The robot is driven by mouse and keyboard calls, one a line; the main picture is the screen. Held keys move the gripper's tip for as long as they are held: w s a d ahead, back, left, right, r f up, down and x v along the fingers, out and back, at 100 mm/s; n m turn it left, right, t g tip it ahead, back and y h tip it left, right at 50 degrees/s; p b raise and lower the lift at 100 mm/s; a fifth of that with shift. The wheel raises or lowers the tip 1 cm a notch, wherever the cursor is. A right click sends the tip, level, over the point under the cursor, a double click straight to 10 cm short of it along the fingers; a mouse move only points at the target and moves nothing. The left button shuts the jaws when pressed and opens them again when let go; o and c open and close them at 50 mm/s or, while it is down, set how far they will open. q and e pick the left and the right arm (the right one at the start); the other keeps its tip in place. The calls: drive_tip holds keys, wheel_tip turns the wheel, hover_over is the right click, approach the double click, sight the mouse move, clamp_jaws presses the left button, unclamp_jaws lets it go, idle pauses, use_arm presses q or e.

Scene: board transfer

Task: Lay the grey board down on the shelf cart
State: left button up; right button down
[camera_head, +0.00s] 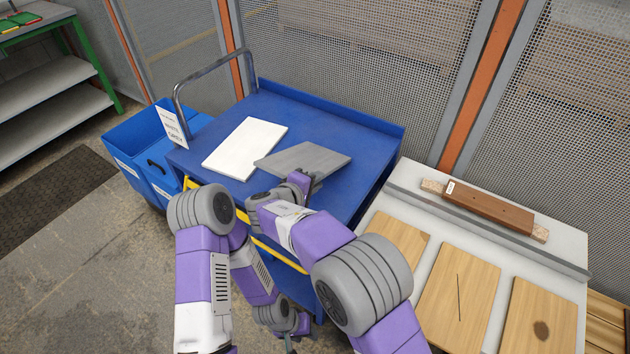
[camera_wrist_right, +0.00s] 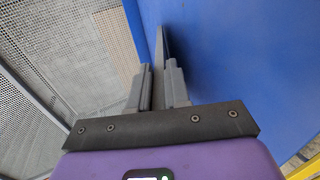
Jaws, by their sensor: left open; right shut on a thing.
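The grey board (camera_head: 310,158) is roughly level over the right part of the blue shelf cart's top (camera_head: 345,124). Its left corner overlaps the white board's edge in the head view. My right gripper (camera_head: 304,184) is shut on its near edge. In the right wrist view the grey board (camera_wrist_right: 160,45) shows edge-on between the fingers (camera_wrist_right: 159,88), beside the blue cart surface (camera_wrist_right: 250,60) with a dark shadow. I cannot tell whether it touches the cart. My left gripper (camera_head: 291,337) is open, low in front of the cart, partly hidden at the picture's bottom.
A white board (camera_head: 240,147) lies on the cart's left part. A blue bin (camera_head: 133,150) with a sign stands left of the cart. At right, a pale table (camera_head: 400,198) holds several wooden boards and a brown block (camera_head: 488,208). Mesh fencing (camera_head: 350,55) closes off the back.

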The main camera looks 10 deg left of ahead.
drive_tip(key=shift+f+b, duration=0.25)
drive_tip(key=shift+b, duration=0.1)
drive_tip(key=c, duration=1)
unclamp_jaws()
drive_tip(key=shift+c, duration=0.2)
drive_tip(key=g+p, duration=0.1)
drive_tip(key=p, duration=0.2)
drive_tip(key=shift+r+y, duration=0.3)
drive_tip(key=shift+r, duration=0.05)
drive_tip(key=g+p, duration=0.1)
drive_tip(key=p, duration=0.3)
drive_tip(key=g+y+p, duration=0.1)
drive_tip(key=g+p, duration=0.1)
drive_tip(key=p, duration=0.1)
drive_tip(key=g+p, duration=0.1)
drive_tip(key=p, duration=0.3)
drive_tip(key=shift+s+a+r+g+y+p, duration=0.1)
drive_tip(key=shift+s+r+g+y+p, duration=0.1)
drive_tip(key=shift+s+g+y+p, duration=0.15)
drive_tip(key=shift+f+g+p, duration=0.1)
drive_tip(key=shift+g+p, duration=0.45)
drive_tip(key=shift+p, duration=0.45)
